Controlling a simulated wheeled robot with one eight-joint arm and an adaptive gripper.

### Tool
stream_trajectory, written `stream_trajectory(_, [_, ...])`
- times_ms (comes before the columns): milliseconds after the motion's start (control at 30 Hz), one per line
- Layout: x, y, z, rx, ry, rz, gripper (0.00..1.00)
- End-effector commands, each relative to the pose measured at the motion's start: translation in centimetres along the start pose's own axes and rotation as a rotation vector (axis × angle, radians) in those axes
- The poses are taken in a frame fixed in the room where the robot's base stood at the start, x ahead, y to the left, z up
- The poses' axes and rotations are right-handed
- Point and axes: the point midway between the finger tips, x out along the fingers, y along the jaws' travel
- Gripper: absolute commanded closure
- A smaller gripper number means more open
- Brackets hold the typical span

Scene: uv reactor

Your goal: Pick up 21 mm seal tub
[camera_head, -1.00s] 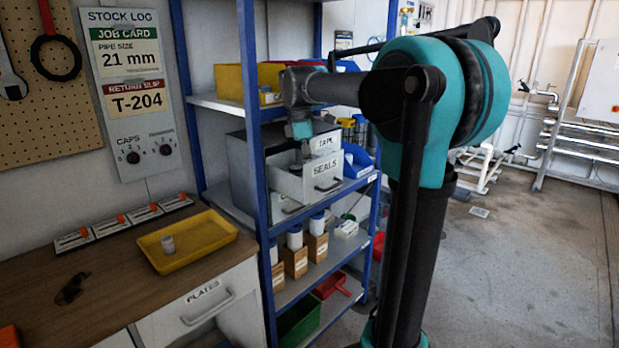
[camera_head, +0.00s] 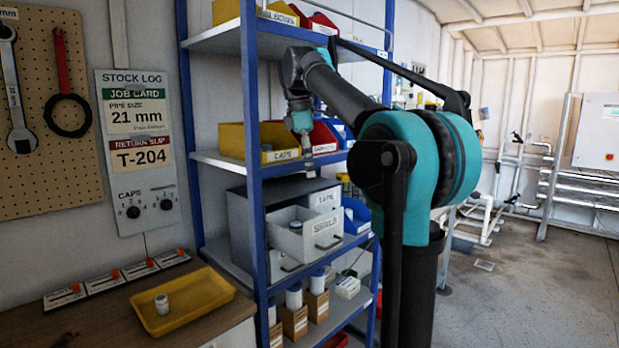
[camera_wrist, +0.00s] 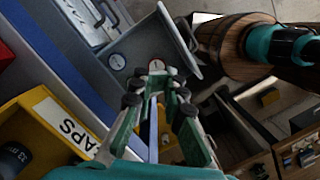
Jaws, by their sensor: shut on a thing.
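My gripper (camera_head: 308,156) is raised above the open SEALS drawer (camera_head: 324,240), in front of the shelf unit. In the wrist view my gripper (camera_wrist: 156,84) has its fingertips closed around a small round tub (camera_wrist: 156,66) with a white top and a red mark. The size on its top is too small to read. Another round tub (camera_wrist: 117,62) with a blue mark sits inside the drawer (camera_wrist: 178,28). The drawer also shows a small pale tub (camera_head: 295,227) in the head view.
A yellow CAPS bin (camera_head: 268,145) stands on the shelf close to my gripper. A blue shelf post (camera_head: 254,190) stands to its left. A yellow tray (camera_head: 205,291) holding a small white tub (camera_head: 162,304) lies on the wooden bench. The TAPE drawer (camera_head: 325,197) is beside the SEALS drawer.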

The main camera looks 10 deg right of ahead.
Motion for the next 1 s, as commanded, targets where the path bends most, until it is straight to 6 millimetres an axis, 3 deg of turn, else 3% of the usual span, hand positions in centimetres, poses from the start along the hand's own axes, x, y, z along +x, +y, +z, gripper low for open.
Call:
stream_trajectory(233, [-0.06,-0.01,0.01,0.0,0.0,0.0,1.0])
stream_trajectory(267, [-0.06,-0.01,0.01,0.0,0.0,0.0,0.89])
stream_trajectory(300, [-0.06,-0.01,0.01,0.0,0.0,0.0,0.83])
stream_trajectory(800, [-0.04,-0.01,0.01,0.0,0.0,0.0,0.21])
stream_trajectory(1000, [-0.04,-0.01,0.01,0.0,0.0,0.0,0.2])
